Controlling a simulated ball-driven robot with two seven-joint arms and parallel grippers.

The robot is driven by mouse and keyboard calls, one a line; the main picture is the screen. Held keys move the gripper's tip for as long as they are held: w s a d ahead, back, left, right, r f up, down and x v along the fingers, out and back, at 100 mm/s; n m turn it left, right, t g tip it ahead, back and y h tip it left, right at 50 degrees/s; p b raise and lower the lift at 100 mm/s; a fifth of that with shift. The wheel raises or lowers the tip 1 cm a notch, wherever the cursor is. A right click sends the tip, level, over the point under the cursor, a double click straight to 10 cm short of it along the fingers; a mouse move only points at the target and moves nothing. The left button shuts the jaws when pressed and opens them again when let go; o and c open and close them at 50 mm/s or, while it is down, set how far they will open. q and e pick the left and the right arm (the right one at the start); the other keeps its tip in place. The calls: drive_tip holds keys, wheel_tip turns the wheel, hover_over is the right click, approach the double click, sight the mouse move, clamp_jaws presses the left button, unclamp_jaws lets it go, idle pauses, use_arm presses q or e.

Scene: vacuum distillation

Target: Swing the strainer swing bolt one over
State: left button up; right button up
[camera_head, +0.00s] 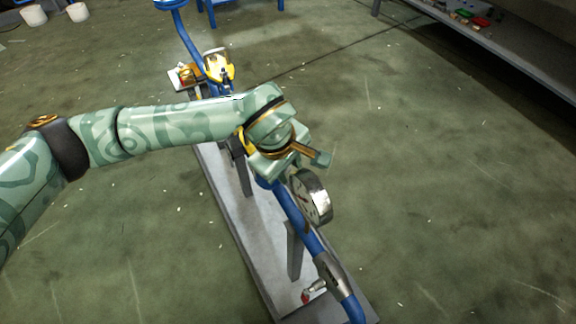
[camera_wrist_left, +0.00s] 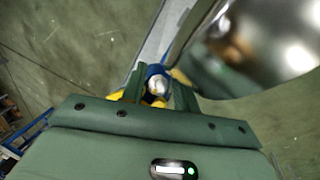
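My left gripper (camera_head: 273,165) hangs over the blue pipe line in the head view and hides most of what is under it. In the left wrist view its two green fingers (camera_wrist_left: 158,88) stand apart. Between or just beyond them shows a rounded silver part (camera_wrist_left: 157,84) with a blue part behind it and yellow parts (camera_wrist_left: 117,95) beside it. I cannot tell whether the fingers touch any of these. The strainer and its swing bolts cannot be made out clearly; a yellow piece (camera_head: 248,142) shows behind my gripper. My right gripper is out of view.
A round gauge (camera_head: 315,197) stands close to my gripper and looms as shiny metal (camera_wrist_left: 255,45) in the wrist view. The blue pipe (camera_head: 297,218) runs over a grey base (camera_head: 265,255). A yellow fitting (camera_head: 218,65) sits farther back. Floor beside the base is clear.

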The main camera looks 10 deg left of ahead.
use_arm(q)
clamp_jaws()
drive_tip(key=shift+w+a+r+g+h, duration=0.25)
drive_tip(key=shift+g+h, duration=0.15)
drive_tip(key=shift+g, duration=0.2)
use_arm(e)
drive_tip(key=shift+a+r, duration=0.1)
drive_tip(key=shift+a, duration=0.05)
use_arm(q)
unclamp_jaws()
